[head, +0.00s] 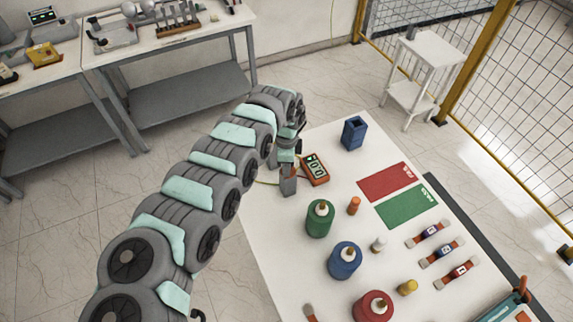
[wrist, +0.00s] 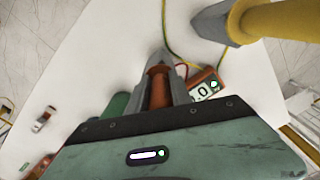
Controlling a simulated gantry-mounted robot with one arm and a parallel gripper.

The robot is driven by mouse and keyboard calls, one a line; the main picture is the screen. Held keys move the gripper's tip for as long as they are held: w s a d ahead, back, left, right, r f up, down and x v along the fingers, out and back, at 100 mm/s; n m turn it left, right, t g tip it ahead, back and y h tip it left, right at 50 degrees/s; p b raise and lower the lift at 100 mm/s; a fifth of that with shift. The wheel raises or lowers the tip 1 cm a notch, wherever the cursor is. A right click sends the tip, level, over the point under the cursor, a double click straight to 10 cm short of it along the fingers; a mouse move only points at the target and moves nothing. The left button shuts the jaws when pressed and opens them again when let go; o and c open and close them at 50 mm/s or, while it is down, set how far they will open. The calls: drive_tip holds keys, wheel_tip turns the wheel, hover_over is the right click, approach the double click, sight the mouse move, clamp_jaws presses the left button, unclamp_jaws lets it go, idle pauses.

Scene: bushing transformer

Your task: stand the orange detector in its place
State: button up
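The orange detector (head: 314,169) lies flat on the white table, its digital display facing up. It also shows in the wrist view (wrist: 206,90), partly cut off by my gripper's body. My gripper (head: 291,168) is just left of it in the head view. I cannot tell exactly how high the fingertips are. A blue open-topped holder (head: 354,133) stands upright and looks empty behind the detector, towards the far table edge.
Green (head: 320,219), blue (head: 344,260) and red (head: 373,306) bottles stand nearer. A small orange cylinder (head: 354,206) stands close to the detector. Red (head: 386,182) and green (head: 407,208) mats lie to the right. A thin yellow cable (wrist: 166,30) runs by the fingers.

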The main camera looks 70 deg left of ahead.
drive_tip(key=o, duration=0.5)
drive_tip(key=shift+r, duration=0.1)
